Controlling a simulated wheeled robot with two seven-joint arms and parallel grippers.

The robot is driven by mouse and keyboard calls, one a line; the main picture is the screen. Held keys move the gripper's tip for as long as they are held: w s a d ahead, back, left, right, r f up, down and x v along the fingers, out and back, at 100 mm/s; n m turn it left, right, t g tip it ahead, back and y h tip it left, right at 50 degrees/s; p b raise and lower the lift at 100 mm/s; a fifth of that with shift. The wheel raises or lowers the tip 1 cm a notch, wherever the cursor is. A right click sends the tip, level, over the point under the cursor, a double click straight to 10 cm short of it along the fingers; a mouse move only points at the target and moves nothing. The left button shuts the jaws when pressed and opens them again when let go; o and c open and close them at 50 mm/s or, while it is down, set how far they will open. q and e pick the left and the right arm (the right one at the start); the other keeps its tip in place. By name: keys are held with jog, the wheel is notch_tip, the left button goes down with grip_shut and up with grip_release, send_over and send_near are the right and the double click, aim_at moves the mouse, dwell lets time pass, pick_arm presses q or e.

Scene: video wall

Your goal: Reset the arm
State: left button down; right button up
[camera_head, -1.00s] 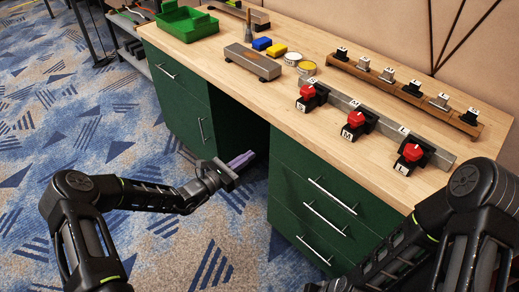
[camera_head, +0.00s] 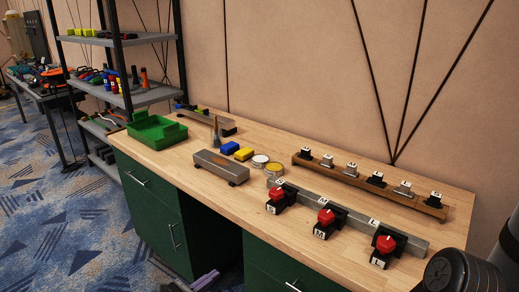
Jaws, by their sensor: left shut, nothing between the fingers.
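My left gripper (camera_head: 207,280) shows at the bottom edge of the head view, in front of the green desk's knee space. Its purple-grey fingers are shut and empty, below the tabletop and apart from the things on it. Most of the left arm is cut off by the frame. Part of my right arm (camera_head: 462,272) shows at the bottom right corner. My right gripper is out of view.
The wooden desk top (camera_head: 190,205) holds a green bin (camera_head: 157,133), a grey block (camera_head: 221,166), a rail with red-knobbed switches (camera_head: 326,217) and a wooden rack of labelled blocks (camera_head: 368,184). A shelf (camera_head: 125,95) stands at the back left. Carpet at the left is open.

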pick_arm(q)
jog(key=s+d+f+m+g+y+p, duration=0.1)
jog(key=s+d+f+m+g, duration=0.3)
jog(key=s, duration=0.5)
jog(key=s+d+f+m+g+y, duration=0.1)
jog(key=s+f+m+g, duration=0.4)
jog(key=s+f, duration=0.25)
jog(key=s+d+f+m+g+y+p, duration=0.1)
jog(key=s+d+f+m+g, duration=0.3)
jog(key=s, duration=0.5)
jog(key=s+d+r+m+y+p, duration=0.1)
jog(key=s+r+m+y+p, duration=0.1)
jog(key=s+m, duration=0.6)
notch_tip(320, 180, up, 2)
jog(key=m+y, duration=0.1)
jog(key=m, duration=0.4)
jog(key=shift+d+r+m+y+p, duration=0.15)
jog(key=shift+d+m+y+p, duration=0.15)
jog(key=shift+d, duration=0.1)
